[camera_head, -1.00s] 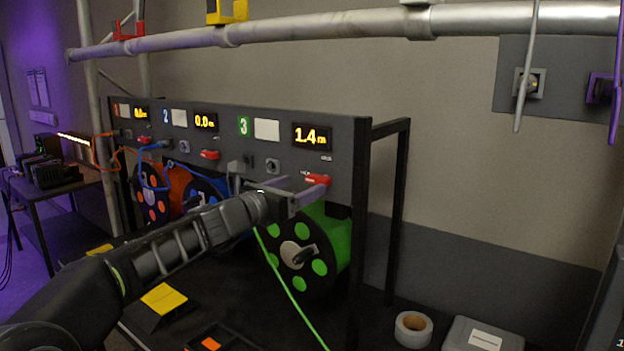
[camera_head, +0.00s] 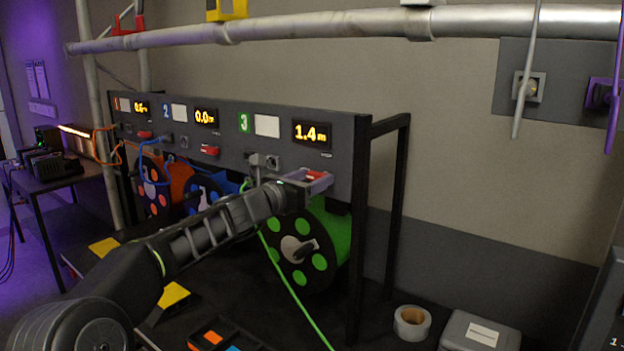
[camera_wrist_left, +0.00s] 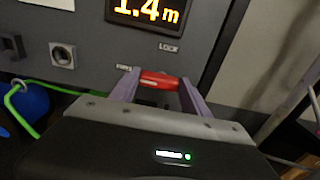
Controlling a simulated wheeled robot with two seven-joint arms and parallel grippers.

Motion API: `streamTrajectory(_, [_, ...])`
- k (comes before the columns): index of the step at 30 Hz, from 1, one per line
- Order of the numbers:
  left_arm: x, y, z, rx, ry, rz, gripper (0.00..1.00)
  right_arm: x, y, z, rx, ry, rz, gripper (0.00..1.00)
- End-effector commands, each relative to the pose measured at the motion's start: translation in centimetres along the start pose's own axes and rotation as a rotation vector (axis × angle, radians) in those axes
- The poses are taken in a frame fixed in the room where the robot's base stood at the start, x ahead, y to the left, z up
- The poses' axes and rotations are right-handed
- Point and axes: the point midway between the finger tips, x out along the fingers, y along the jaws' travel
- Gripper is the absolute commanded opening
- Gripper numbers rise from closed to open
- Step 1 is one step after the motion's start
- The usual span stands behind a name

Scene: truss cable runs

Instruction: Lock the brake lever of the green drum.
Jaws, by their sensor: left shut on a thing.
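The green drum (camera_head: 336,232) sits under panel section 3, with a green cable running down from it. Its red brake lever (camera_head: 315,176) is on the panel below the 1.4 m display, and it also shows in the left wrist view (camera_wrist_left: 158,80). My left gripper (camera_head: 318,182) has its fingers on both sides of the lever and is shut on it. In the left wrist view the fingers (camera_wrist_left: 158,88) flank the red lever, below and between the printed labels; the LOCK label (camera_wrist_left: 168,48) is up and right of it. My right gripper is not in view.
The black frame post (camera_head: 360,250) stands close to the right of the drum. Blue (camera_head: 205,195) and orange drums stand to the left. A tape roll (camera_head: 411,321) and a grey box (camera_head: 480,332) lie at the lower right. A pipe (camera_head: 330,25) crosses above.

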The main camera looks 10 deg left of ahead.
Motion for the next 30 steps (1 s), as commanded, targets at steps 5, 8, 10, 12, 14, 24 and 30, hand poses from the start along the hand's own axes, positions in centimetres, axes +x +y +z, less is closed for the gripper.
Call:
streamTrajectory(5, [0.0, 0.0, 0.0, 0.000, 0.000, 0.000, 0.35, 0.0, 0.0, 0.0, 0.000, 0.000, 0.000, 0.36])
streamTrajectory(8, [0.0, 0.0, 0.0, 0.000, 0.000, 0.000, 0.27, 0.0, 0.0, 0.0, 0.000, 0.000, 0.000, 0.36])
streamTrajectory(10, [0.0, 0.0, 0.0, 0.000, 0.000, 0.000, 0.22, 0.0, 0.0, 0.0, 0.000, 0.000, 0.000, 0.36])
streamTrajectory(12, [0.0, 0.0, 0.0, 0.000, 0.000, 0.000, 0.16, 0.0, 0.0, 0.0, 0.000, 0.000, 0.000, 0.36])
streamTrajectory(14, [0.0, 0.0, 0.0, 0.000, 0.000, 0.000, 0.14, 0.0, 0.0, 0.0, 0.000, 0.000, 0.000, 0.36])
streamTrajectory(24, [0.0, 0.0, -0.1, 0.042, -0.001, 0.000, 0.14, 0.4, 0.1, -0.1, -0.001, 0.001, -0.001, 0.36])
streamTrajectory(30, [0.0, 0.0, -0.1, 0.136, -0.001, 0.001, 0.14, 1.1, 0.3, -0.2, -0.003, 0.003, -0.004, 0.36])
